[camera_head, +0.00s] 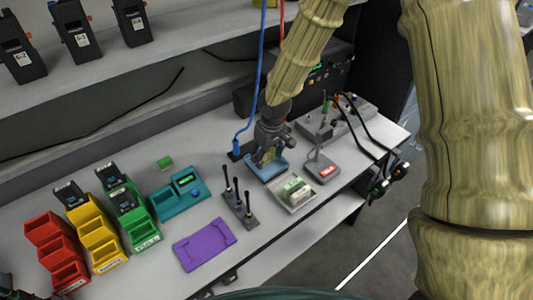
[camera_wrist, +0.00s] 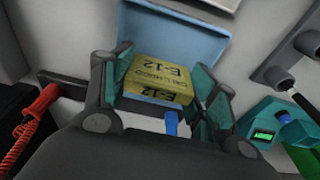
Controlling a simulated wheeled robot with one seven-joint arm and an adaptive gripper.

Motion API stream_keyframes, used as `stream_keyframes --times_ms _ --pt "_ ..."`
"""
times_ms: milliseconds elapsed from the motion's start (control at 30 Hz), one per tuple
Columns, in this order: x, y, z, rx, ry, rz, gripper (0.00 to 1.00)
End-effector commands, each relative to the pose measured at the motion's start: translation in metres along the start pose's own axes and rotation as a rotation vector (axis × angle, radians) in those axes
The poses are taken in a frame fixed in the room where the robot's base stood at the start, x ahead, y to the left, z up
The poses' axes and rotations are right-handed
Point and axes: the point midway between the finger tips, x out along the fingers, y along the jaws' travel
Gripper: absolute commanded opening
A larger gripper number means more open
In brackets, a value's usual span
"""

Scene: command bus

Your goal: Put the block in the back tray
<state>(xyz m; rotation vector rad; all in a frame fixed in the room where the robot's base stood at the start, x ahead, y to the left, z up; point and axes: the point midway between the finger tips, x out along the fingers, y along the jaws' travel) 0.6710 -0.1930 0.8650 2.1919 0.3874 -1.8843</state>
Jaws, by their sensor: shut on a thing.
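My gripper (camera_head: 268,150) is over the back part of the bench, right above a light blue tray (camera_head: 281,170). In the wrist view, my gripper (camera_wrist: 160,92) is shut on a yellow block (camera_wrist: 160,78) marked E-12, one finger on each side. The blue tray (camera_wrist: 178,28) shows beyond the block in that view. In the head view the block is mostly hidden by the fingers. I cannot tell whether the block touches the tray floor.
A grey tray (camera_head: 288,207) with a green and white item stands in front of the blue tray. A teal device (camera_head: 172,206), a purple tray (camera_head: 204,244) and coloured bins (camera_head: 97,240) are to the left. A grey device (camera_head: 322,166) and black cables are to the right.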

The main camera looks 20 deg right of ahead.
Motion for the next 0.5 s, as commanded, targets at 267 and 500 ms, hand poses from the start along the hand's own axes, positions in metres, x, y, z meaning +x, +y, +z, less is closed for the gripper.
stream_keyframes --times_ms 267,500 --pt "0.0021 0.0001 0.0004 0.0 0.0 0.0 0.36" --pt "0.0014 0.0001 0.0002 0.0 0.0 0.0 0.8"
